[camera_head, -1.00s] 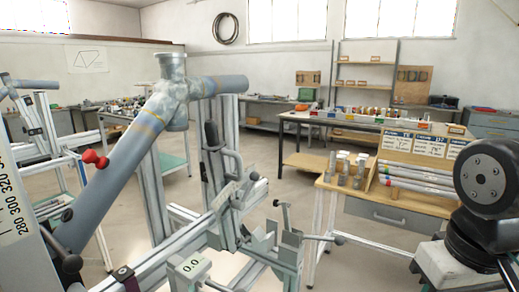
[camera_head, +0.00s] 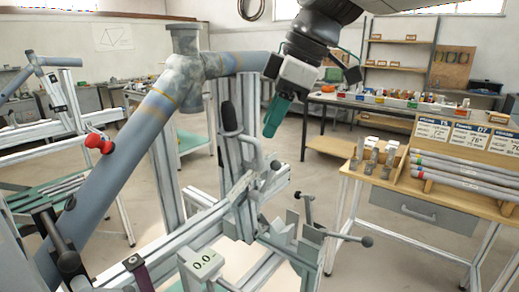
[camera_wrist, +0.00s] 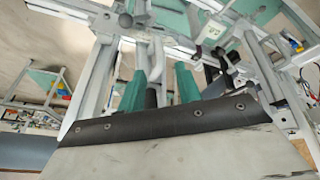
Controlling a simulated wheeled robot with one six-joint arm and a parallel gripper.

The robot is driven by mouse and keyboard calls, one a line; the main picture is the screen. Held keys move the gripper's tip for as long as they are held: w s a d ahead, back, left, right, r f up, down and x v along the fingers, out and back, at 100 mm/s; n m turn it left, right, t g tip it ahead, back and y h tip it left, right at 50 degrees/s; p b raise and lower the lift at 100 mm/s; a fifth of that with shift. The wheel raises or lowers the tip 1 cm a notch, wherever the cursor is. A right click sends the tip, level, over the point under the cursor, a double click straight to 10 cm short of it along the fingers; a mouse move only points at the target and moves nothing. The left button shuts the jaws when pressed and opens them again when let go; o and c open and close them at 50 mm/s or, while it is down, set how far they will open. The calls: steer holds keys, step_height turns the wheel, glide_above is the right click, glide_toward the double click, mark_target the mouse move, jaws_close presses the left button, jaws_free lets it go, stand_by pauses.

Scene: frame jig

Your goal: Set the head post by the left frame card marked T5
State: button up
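A bare grey-blue bike frame (camera_head: 150,118), with a short upright head tube, is clamped in the jig. Grey upright posts stand beneath it; one post (camera_head: 243,88) has a black handle (camera_head: 229,117) on its side. I cannot tell for certain which part is the head post. A small box reading 0.0 (camera_head: 203,262) sits on the lower rail and also shows in the wrist view (camera_wrist: 213,30). The left frame card (camera_head: 433,128) appears marked T5; its smaller writing is unclear. My gripper (camera_head: 270,132), with teal fingers (camera_wrist: 160,62), hangs right of the post. The fingers are apart, holding nothing visible.
A wooden bench (camera_head: 440,198) at right carries the cards, tubes (camera_head: 465,173) and several metal pieces (camera_head: 372,160). A ball-ended lever (camera_head: 366,241) sticks out right of the jig. Floor between jig and bench is clear.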

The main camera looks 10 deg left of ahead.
mark_target(260, 148)
steer(key=x, duration=0.7)
steer(key=shift+f, duration=0.15)
steer(key=shift+d, duration=0.1)
jaws_close()
